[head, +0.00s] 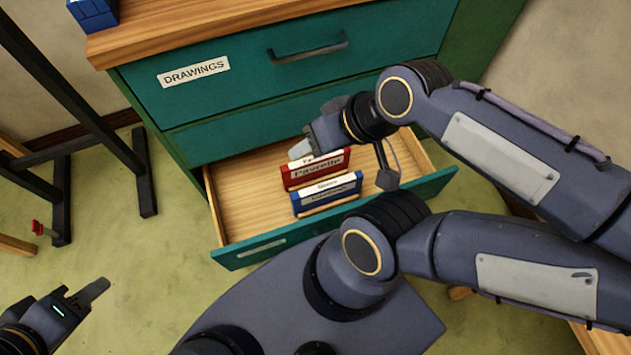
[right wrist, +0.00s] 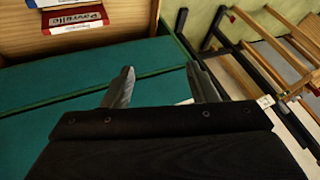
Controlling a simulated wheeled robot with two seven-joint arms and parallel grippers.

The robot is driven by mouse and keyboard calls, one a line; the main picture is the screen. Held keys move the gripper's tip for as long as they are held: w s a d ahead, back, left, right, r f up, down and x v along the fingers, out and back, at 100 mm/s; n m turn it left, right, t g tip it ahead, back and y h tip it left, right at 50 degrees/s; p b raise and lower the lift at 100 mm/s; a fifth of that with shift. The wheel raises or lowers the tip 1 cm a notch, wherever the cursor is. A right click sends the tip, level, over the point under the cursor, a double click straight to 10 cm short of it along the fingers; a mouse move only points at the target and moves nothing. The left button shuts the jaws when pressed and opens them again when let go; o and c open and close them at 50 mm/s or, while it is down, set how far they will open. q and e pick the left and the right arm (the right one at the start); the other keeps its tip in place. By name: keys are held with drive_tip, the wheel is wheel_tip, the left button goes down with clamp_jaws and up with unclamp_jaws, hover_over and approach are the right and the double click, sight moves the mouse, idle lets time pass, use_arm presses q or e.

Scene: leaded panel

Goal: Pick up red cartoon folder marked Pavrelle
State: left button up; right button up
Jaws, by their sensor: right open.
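The red folder (head: 316,172) marked Pavrelle stands in the open drawer, with a blue folder (head: 328,196) just in front of it. In the right wrist view the red folder (right wrist: 75,21) shows at the upper left, outside the jaws. My right gripper (head: 302,148) is at the drawer's back, just above and behind the red folder in the head view, and partly hides the drawer. In the right wrist view its fingers (right wrist: 163,82) are apart with nothing held between them. My left gripper (head: 85,294) is low at the left, over the floor, far from the folders; its jaw gap is unclear.
The teal cabinet (head: 270,75) has a closed drawer labelled DRAWINGS above the open drawer (head: 232,210). A blue object (head: 93,12) sits on the wooden top. Dark stand legs (head: 145,170) are at the left. The drawer's left part is bare.

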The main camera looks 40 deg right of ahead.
drive_tip(key=w+f+m+b, duration=0.2)
drive_tip(key=w+f+b, duration=0.2)
drive_tip(key=f+b, duration=0.5)
drive_tip(key=m+g+h, duration=0.4)
drive_tip(key=m+g, duration=0.2)
drive_tip(key=m, duration=1.2)
hover_over(316, 164)
drive_tip(key=w, duration=0.1)
drive_tip(key=f, duration=2.5)
drive_tip(key=d+f, duration=0.1)
drive_tip(key=f, duration=1.1)
drive_tip(key=shift+w+f, duration=0.1)
drive_tip(key=shift+f, duration=0.1)
wheel_tip(316, 164, down, 3)
drive_tip(key=shift+f+b, duration=0.1)
drive_tip(key=shift+b, duration=0.2)
wheel_tip(316, 164, down, 5)
drive_tip(key=b, duration=0.2)
drive_tip(key=shift+f+b, duration=0.15)
drive_tip(key=shift+b, duration=0.15)
use_arm(q)
wheel_tip(316, 164, down, 14)
drive_tip(key=shift+s+a+f, duration=0.15)
drive_tip(key=shift+a+f, duration=0.05)
drive_tip(key=shift+f, duration=0.05)
use_arm(e)
clamp_jaws()
